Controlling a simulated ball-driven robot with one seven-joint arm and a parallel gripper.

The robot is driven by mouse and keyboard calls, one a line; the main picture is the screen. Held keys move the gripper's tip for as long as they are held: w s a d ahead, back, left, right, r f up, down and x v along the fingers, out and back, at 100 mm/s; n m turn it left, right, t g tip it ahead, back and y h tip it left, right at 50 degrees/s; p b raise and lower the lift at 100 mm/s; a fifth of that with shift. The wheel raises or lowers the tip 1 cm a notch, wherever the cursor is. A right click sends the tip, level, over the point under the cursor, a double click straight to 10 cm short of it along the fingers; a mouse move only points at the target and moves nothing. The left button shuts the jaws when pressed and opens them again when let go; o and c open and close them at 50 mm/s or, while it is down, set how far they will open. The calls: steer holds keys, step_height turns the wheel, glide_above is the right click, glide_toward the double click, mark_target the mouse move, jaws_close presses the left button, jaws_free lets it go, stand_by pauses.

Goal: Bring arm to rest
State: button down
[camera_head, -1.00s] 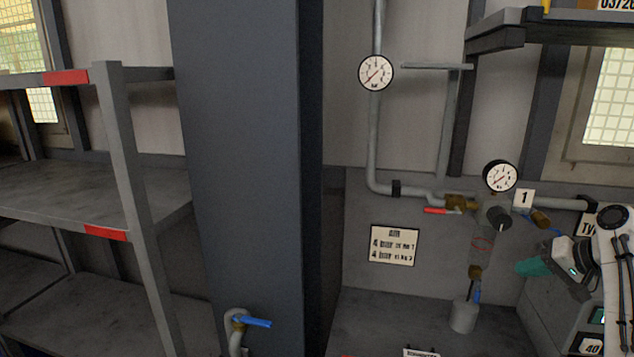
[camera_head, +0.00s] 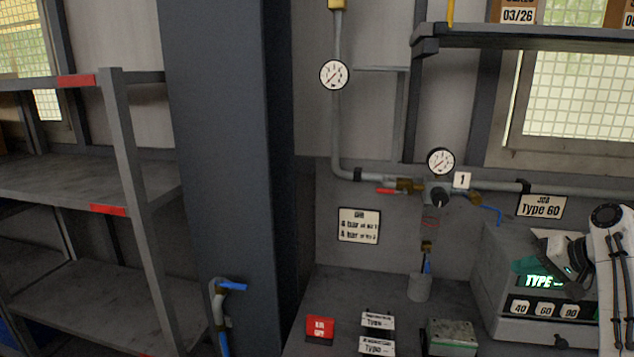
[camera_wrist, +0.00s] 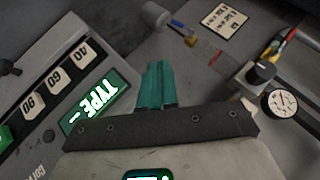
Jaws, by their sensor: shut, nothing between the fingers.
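My white arm stands at the right edge of the head view. My gripper (camera_head: 522,265) has teal fingers, partly hidden by its dark wrist body, and shows in front of the grey box's lit display. In the wrist view the teal fingers of my gripper (camera_wrist: 156,72) lie side by side, shut and empty. The grey box (camera_head: 487,285) has a green "TYPE" display (camera_head: 537,281) and buttons marked 40, 60 and 90; part of it is hidden behind my arm.
A dark column (camera_head: 222,150) stands left of the bench, with a blue-handled tap (camera_head: 232,287) by it. Pipes with two gauges (camera_head: 334,75) run along the wall. The bench holds a red block (camera_head: 320,328), labelled blocks (camera_head: 377,324) and a grey-green block (camera_head: 452,336).

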steer(key=s+a+f+n+g+h+b, duration=0.1)
steer(key=s+a+f+b, duration=0.1)
steer(key=s+a+f, duration=0.55)
steer(key=s+a+f+g+b, duration=0.15)
steer(key=s+f, duration=0.25)
steer(key=f, duration=0.7)
steer(key=s+a+f+n+g+h+b, duration=0.1)
steer(key=s+a+f+g+b, duration=0.1)
steer(key=s+a+f, duration=0.6)
steer(key=s+a+f+n+g+h+b, duration=0.1)
steer(key=s+f, duration=0.2)
steer(key=s, duration=0.6)
steer(key=s+a+f+n+g+h+b, duration=0.1)
steer(key=s+f, duration=0.3)
steer(key=s, duration=0.5)
steer(key=s+a+f+n+g+b, duration=0.1)
steer(key=s+a+f+b, duration=0.1)
steer(key=s, duration=0.7)
steer(key=shift+a+f+h, duration=0.35)
steer(key=shift+f+h, duration=0.05)
steer(key=shift+f, duration=0.3)
steer(key=shift+s+g, duration=0.1)
steer(key=shift+g, duration=0.15)
step_height(320, 180, up, 11)
steer(key=p, duration=1)
steer(key=shift+d, duration=0.2)
